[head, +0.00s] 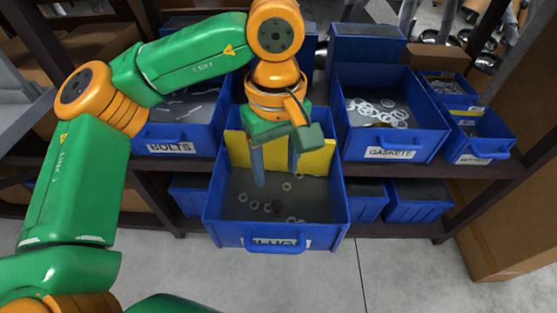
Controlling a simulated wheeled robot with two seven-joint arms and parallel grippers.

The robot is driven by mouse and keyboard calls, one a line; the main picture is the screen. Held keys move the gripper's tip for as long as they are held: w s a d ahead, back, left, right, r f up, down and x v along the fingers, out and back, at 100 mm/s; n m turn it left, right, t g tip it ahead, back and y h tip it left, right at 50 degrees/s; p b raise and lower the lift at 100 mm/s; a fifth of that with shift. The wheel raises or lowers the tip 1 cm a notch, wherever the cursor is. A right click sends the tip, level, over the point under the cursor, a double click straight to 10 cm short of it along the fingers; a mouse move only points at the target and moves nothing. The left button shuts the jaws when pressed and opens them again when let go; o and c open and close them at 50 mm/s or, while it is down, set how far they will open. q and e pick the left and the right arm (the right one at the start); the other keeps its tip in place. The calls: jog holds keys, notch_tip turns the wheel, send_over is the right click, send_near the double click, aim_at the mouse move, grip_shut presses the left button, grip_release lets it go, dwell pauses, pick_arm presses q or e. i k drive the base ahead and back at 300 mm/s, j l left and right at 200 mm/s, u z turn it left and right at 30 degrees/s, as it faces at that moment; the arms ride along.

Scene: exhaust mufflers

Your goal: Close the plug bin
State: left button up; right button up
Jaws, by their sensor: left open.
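The plug bin (219,225) is a blue open-topped drawer labelled PLUGS, pulled out from the shelf in the middle of the head view. Its front has a blue handle (277,247). Several small ring-shaped or nut-like parts and one dark piece lie on its grey floor, with a yellow panel (317,160) across its back part. My left gripper (275,178) hangs over the bin's inside, fingers pointing down and spread, with nothing between them. It is in front of the yellow panel and behind the front handle. My right gripper is not in view.
The bolts bin (170,147) stands on the shelf at left and the gaskets bin (391,152) at right. Smaller blue bins (478,150) sit further right. A cardboard box (480,247) stands at the right edge. The floor (400,280) in front is clear.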

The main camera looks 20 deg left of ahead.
aim_at(236, 214)
jog(key=k, duration=1)
